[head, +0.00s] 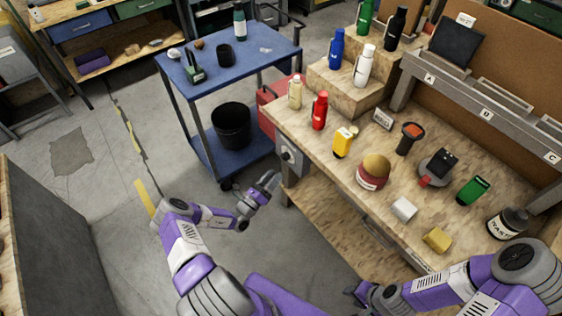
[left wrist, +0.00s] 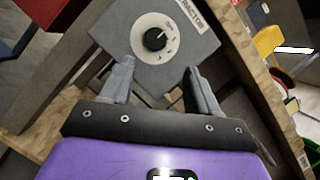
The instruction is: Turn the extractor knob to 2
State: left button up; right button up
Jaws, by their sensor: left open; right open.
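The extractor knob (left wrist: 155,39) is a black round knob on a white dial, mounted on a grey box (left wrist: 193,52) with a label that reads partly as "TRACTOR". In the head view the box (head: 291,155) is fixed at the left end of the wooden workbench. My left gripper (head: 267,187) is open in front of the box, and its two fingers (left wrist: 160,78) stand apart below the knob in the left wrist view, not touching it. The dial's marks are too small to read surely. My right gripper (head: 362,290) is at the bench's front edge, low in the view.
A blue cart (head: 225,70) with a black bucket (head: 231,125) stands behind my left gripper.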

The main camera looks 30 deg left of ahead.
aim_at(283, 158)
pick_arm(q)
jog(key=shift+n+y, duration=0.3)
jog(key=shift+y, duration=0.1)
jog(key=x, duration=0.5)
jog(key=a+b+x, duration=0.1)
jog(key=x, duration=0.1)
jog(key=shift+w+r, duration=0.2)
jog(key=shift+r, duration=0.05)
jog(key=c, duration=1)
jog(key=shift+c, duration=0.2)
